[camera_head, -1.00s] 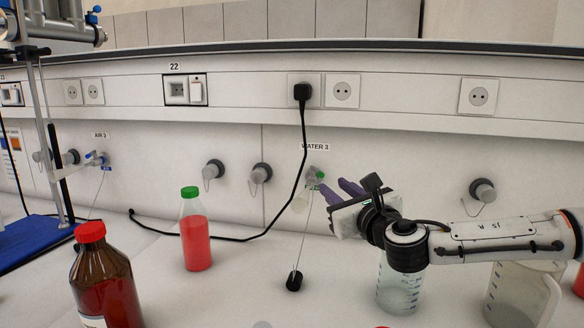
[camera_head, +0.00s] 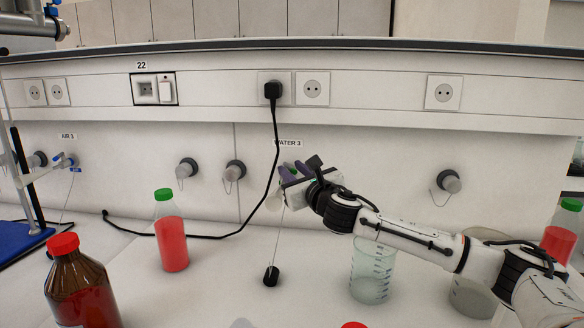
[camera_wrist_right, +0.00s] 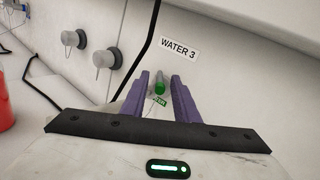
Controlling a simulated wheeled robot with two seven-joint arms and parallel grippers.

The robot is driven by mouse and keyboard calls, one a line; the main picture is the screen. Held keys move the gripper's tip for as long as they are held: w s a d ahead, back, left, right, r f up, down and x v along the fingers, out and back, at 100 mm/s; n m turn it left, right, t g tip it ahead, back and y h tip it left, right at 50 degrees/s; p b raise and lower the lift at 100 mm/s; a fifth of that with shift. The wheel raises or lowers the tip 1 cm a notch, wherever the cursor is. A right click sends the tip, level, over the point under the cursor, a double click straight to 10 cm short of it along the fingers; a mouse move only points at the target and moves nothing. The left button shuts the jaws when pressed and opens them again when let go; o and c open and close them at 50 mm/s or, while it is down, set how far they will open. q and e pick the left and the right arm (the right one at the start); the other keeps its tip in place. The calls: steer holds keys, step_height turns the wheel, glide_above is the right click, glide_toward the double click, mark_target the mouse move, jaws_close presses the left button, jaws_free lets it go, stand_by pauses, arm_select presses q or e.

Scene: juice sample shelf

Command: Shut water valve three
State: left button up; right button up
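The water 3 valve is a small tap with a green handle on the back wall, under the WATER 3 label (camera_head: 288,143). In the right wrist view its green handle (camera_wrist_right: 159,88) sits between my two purple fingers, with a gap on each side. My right gripper (camera_head: 290,170) is open around the handle, and it also shows in the right wrist view (camera_wrist_right: 161,77). In the head view the fingers cover most of the valve. A thin line runs from the valve down to a black weight (camera_head: 271,276) on the bench. My left gripper is not in view.
A black cable (camera_head: 274,150) hangs from a wall socket just left of the valve. A red juice bottle with a green cap (camera_head: 172,245), a brown bottle (camera_head: 82,290) and a beaker (camera_head: 372,272) below my right arm stand on the bench. Grey wall knobs (camera_head: 235,170) are to the left.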

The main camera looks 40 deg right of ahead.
steer(key=shift+w+d, duration=0.1)
steer(key=shift+w, duration=0.25)
jaws_close()
stand_by(1.2)
